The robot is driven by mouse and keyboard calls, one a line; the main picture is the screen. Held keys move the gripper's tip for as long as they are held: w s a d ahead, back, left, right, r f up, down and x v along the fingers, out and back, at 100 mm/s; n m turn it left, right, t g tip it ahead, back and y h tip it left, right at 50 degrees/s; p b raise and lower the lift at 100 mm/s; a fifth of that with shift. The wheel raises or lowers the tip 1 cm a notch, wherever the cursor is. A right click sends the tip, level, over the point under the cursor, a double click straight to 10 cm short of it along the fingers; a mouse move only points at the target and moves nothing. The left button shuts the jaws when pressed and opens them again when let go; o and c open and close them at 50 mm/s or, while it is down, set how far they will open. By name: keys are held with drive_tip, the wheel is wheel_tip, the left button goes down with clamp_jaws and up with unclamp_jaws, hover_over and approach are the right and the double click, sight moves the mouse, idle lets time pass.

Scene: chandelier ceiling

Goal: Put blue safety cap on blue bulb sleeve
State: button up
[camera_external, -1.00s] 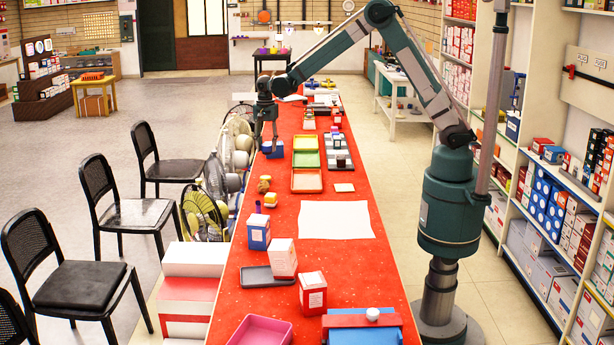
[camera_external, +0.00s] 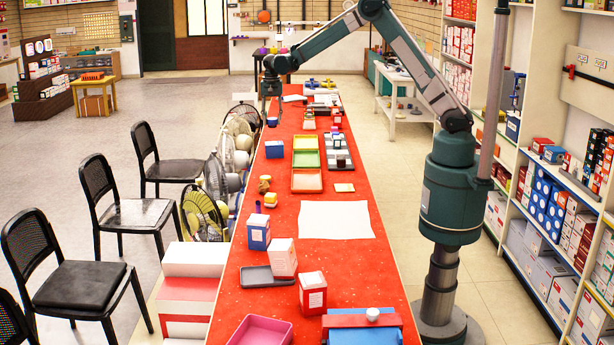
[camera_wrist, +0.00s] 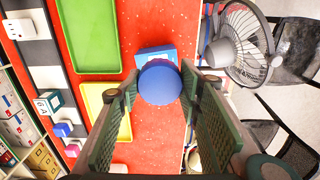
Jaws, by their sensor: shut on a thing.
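My gripper (camera_external: 272,104) is above the far left part of the red counter. In the wrist view, its fingers (camera_wrist: 159,86) are shut on a round blue cap (camera_wrist: 161,83). The cap shows small below the fingers in the external view (camera_external: 272,122). A blue box (camera_external: 274,149) stands on the counter, apart from the cap and nearer the external camera. In the wrist view, the box (camera_wrist: 155,51) is partly hidden behind the cap. I cannot tell for sure which thing is the blue bulb sleeve.
Green (camera_external: 306,159) and orange-rimmed (camera_external: 306,181) trays lie right of the box. A blue-and-white box (camera_external: 258,232), a white-and-red box (camera_external: 283,258) and a pink tray (camera_external: 260,331) stand nearer. Fans (camera_external: 203,214) line the counter's left edge.

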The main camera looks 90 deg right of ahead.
drive_tip(key=shift+s+d+r, duration=0.15)
drive_tip(key=shift+d, duration=0.45)
drive_tip(key=shift+s+d+r, duration=0.1)
drive_tip(key=shift+d+r, duration=0.05)
drive_tip(key=shift+d, duration=0.4)
hover_over(274, 143)
drive_tip(key=shift+a+f, duration=0.15)
drive_tip(key=shift+f, duration=2.95)
drive_tip(key=shift+f+p, duration=0.1)
drive_tip(key=shift+p, duration=0.2)
drive_tip(key=shift+f, duration=1.8)
drive_tip(key=shift+f, duration=0.15)
drive_tip(key=o, duration=0.8)
drive_tip(key=shift+r, duration=0.2)
